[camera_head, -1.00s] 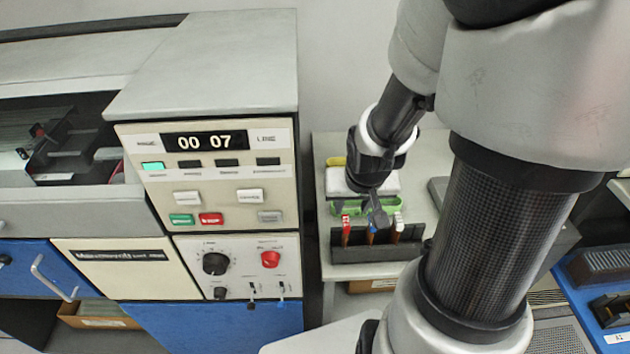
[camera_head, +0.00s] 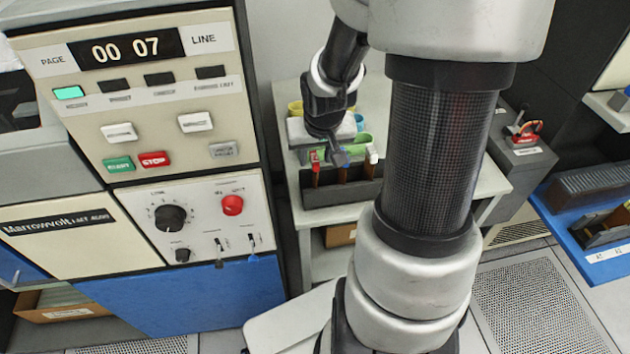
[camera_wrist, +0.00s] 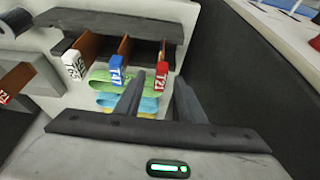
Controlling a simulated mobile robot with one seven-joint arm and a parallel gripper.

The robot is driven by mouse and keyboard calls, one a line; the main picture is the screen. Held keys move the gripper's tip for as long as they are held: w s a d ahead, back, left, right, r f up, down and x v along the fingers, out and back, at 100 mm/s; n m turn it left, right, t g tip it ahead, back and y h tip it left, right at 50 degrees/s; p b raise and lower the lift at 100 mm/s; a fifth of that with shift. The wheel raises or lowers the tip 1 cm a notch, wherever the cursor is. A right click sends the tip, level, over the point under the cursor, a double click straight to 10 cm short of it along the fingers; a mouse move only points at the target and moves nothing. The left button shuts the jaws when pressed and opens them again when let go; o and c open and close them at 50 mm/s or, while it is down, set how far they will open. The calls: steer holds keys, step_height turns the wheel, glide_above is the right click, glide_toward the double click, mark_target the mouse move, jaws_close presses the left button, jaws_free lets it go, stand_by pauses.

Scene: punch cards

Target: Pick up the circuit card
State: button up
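A dark rack (camera_head: 318,198) on a pale side table holds three brown cards. Their end tabs are red (camera_head: 315,162), blue and white. In the wrist view the order is mirrored: white-tabbed card (camera_wrist: 72,65) left, blue-tabbed card (camera_wrist: 117,68) middle, red-tabbed card (camera_wrist: 162,75) right. I cannot tell which one is the circuit card. My gripper (camera_head: 340,157) hangs over the rack near the blue tab in the head view. In the wrist view its two fingers (camera_wrist: 158,88) are apart, with the red tab showing between and beyond their tips. I see nothing held.
Green, yellow and blue rounded objects (camera_wrist: 115,82) lie beside the rack. A beige control panel (camera_head: 125,110) with buttons and knobs stands left. A blue shelf (camera_head: 590,225) with dark trays is at right. A dark wall runs close on the right in the wrist view.

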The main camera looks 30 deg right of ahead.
steer(key=shift+w+f, duration=0.15)
steer(key=shift+f, duration=0.4)
steer(key=shift+r, duration=0.1)
jaws_close()
